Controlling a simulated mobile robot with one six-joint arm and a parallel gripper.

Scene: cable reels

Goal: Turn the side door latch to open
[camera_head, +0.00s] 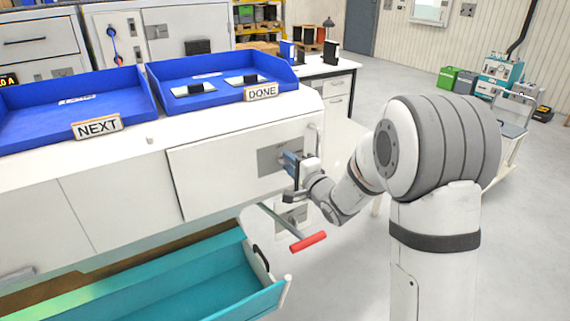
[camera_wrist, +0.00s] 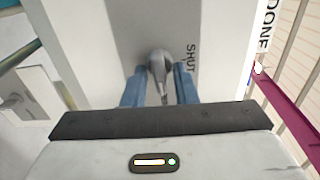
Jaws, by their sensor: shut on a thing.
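The side door (camera_head: 220,170) is a white panel on the cabinet below the blue trays. A grey latch plate (camera_head: 268,160) is at its right end. My gripper (camera_head: 290,165) is at this plate, its blue fingers against the latch area. In the wrist view the grey latch handle (camera_wrist: 160,66) lies between the two blue fingers of my gripper (camera_wrist: 160,88), and they are shut on it. The word SHUT (camera_wrist: 190,58) is printed to the right of the handle. In the head view my gripper hides most of the handle.
A teal drawer (camera_head: 235,290) stands open below, and a red-ended lever (camera_head: 308,242) sticks out above it. Blue trays marked NEXT (camera_head: 97,127) and DONE (camera_head: 261,92) sit on top. The floor to the right is mostly clear.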

